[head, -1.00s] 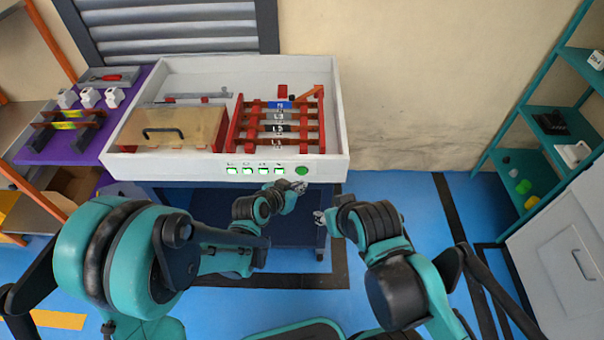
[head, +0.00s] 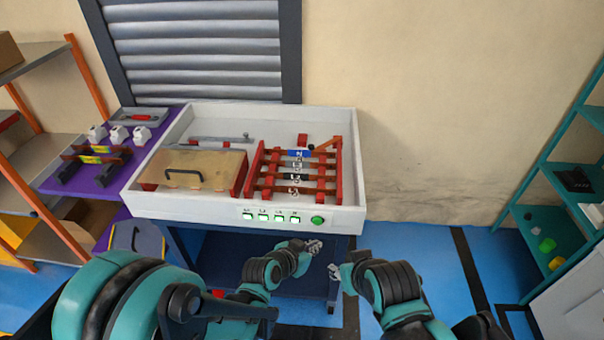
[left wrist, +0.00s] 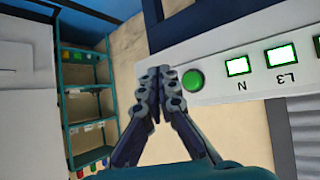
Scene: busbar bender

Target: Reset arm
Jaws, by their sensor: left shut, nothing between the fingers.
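My left gripper (head: 313,247) is shut and empty, just in front of and below the right part of the white bench's front panel. In the left wrist view its two fingers (left wrist: 158,90) meet at the tips beside the round green button (left wrist: 193,81); I cannot tell if they touch the panel. My right gripper (head: 336,272) is below the bench's right corner, too small to tell open from shut. The white bench (head: 150,207) holds red bars with blue, grey and black labelled strips (head: 297,170) and a tan cover with a black handle (head: 190,170).
Lit green indicators (head: 264,217) line the front panel. A purple table (head: 85,180) with white parts and a small tray stands at left, beside an orange-framed shelf (head: 85,80). A teal shelf (head: 570,160) stands at right. The blue floor (head: 440,265) between is clear.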

